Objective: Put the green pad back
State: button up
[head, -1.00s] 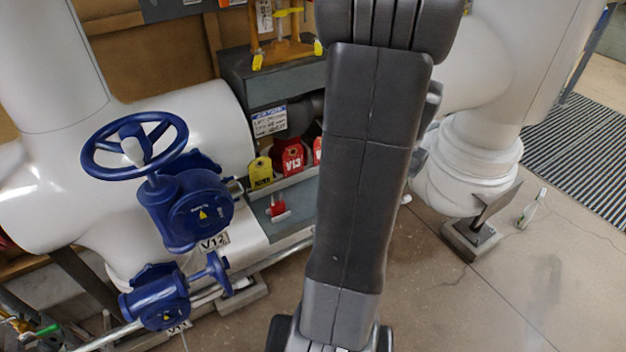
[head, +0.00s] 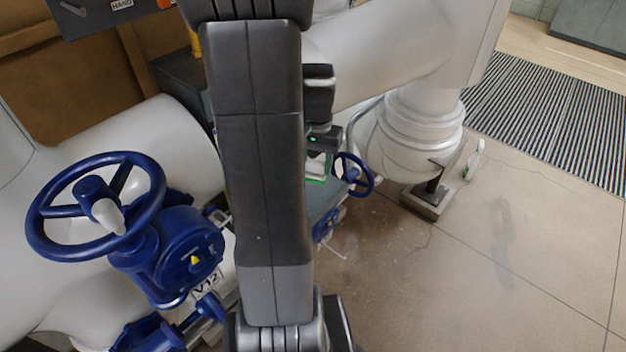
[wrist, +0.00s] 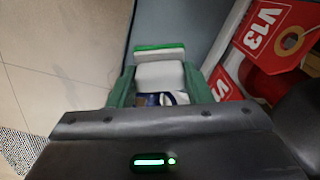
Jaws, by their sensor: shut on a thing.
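The green pad (wrist: 160,50) shows in the wrist view as a pale block with a green edge. My gripper (wrist: 160,88) is shut on it, with one green finger on each side. Its lower part is partly covered by the fingers and the wrist. In the head view, the pad (head: 317,168) shows as a small pale and green piece just right of my arm, above a grey surface. My gripper's fingers are mostly hidden there. I cannot tell whether the pad touches anything below.
Red V13 tags (wrist: 268,30) hang close on the right in the wrist view. A large blue handwheel valve (head: 95,207) stands at left, a small blue handwheel (head: 353,174) beyond the arm. White pipes surround these. Open floor (head: 500,240) lies at right.

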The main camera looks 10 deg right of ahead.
aim_at(316, 177)
jog(key=shift+f, duration=2.55)
jog(key=shift+f+b, duration=0.15)
jog(key=shift+b, duration=0.2)
jog(key=o, duration=0.9)
jog(key=shift+r+p, duration=0.5)
jog(key=shift+r, duration=3.4)
